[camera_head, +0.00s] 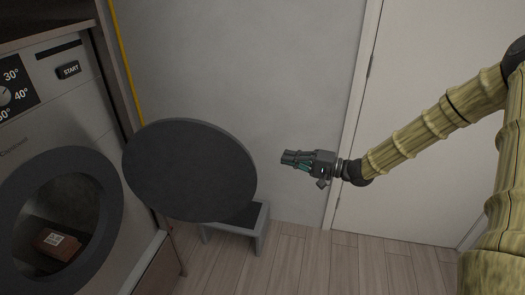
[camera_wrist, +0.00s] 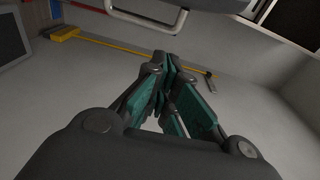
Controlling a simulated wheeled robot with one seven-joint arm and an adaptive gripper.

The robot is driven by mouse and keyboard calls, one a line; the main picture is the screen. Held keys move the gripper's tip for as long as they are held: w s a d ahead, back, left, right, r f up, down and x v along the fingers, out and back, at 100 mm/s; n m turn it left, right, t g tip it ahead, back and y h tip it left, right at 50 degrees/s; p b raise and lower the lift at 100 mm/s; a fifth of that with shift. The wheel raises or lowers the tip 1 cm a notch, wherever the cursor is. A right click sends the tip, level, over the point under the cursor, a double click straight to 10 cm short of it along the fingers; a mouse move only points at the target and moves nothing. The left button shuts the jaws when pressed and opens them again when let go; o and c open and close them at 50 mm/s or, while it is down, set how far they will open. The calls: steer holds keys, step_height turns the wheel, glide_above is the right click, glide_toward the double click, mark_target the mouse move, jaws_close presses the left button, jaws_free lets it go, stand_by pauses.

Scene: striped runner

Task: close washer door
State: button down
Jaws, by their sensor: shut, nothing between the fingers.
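The washer (camera_head: 100,122) stands at the left in the head view, with its round opening facing the room. Its dark round door (camera_head: 188,172) is swung wide open to the right of the opening. My gripper (camera_head: 286,158) is to the right of the door, apart from it in the picture, and points left. The fingers are shut and empty; they also show in the wrist view (camera_wrist: 166,62). The door cannot be made out with certainty in the wrist view.
A brown box (camera_head: 60,243) lies inside the drum. A small grey stool (camera_head: 262,225) stands behind the door, partly hidden. A yellow pole (camera_head: 126,60) leans by the wall; a yellow broom (camera_wrist: 62,34) shows in the wrist view. Wooden floor (camera_head: 310,262) at lower right is clear.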

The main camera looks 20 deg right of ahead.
steer(key=w+a, duration=0.2)
steer(key=a, duration=0.6)
steer(key=shift+w+a+r, duration=0.25)
steer(key=shift+w+a, duration=0.05)
steer(key=shift+a, duration=0.1)
steer(key=shift+a+f, duration=0.1)
stand_by(0.4)
